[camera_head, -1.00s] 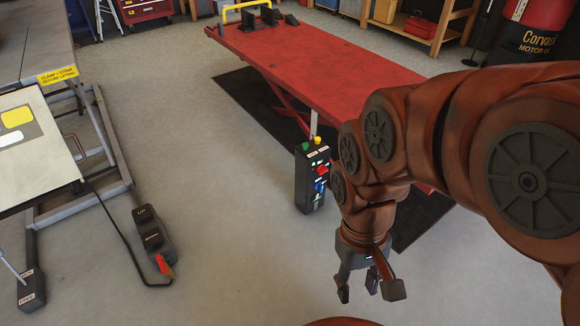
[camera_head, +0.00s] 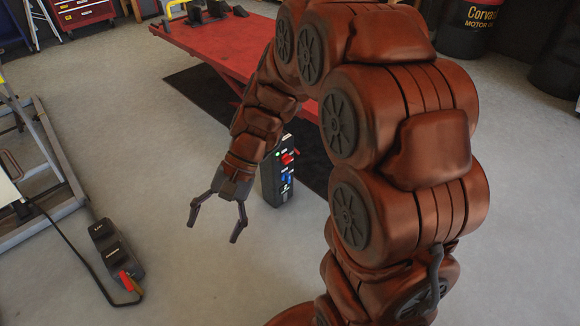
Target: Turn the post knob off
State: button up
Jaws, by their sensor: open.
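The black control post (camera_head: 270,186) stands on the floor beside the red lift. Its face carries a red knob (camera_head: 288,158), a blue knob (camera_head: 287,178) and a small green light. I cannot tell which of them is the post knob, and no readable label shows. My gripper (camera_head: 215,222) is open and empty, pointing down, to the left of the post and apart from it.
The red lift table (camera_head: 215,40) lies behind my arm on a dark mat (camera_head: 200,88). A black foot pedal (camera_head: 115,248) with a red lever and cable rests at lower left, near a grey lift frame (camera_head: 50,150). Floor around my gripper is clear.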

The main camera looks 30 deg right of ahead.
jog(key=w+d+f+m+t+y+b, duration=0.1)
jog(key=w+f+m+t+y+b, duration=0.2)
jog(key=w, duration=0.6)
jog(key=w+d+f+m+t+y+b, duration=0.1)
jog(key=w+d+f+m+y, duration=0.2)
jog(key=w, duration=0.5)
jog(key=w+d+f+m+t+b, duration=0.3)
jog(key=w+d+f+m+t, duration=0.5)
jog(key=w, duration=0.5)
jog(key=m+t+h+b, duration=0.8)
jog(key=m+h+b, duration=0.15)
jog(key=m, duration=0.35)
send_near(287, 160)
jog(key=shift+d+f+x, duration=0.3)
jog(key=shift+f+x, duration=0.15)
jog(key=shift+x, duration=3.95)
jog(key=shift+w, duration=0.1)
jog(key=c, duration=1.2)
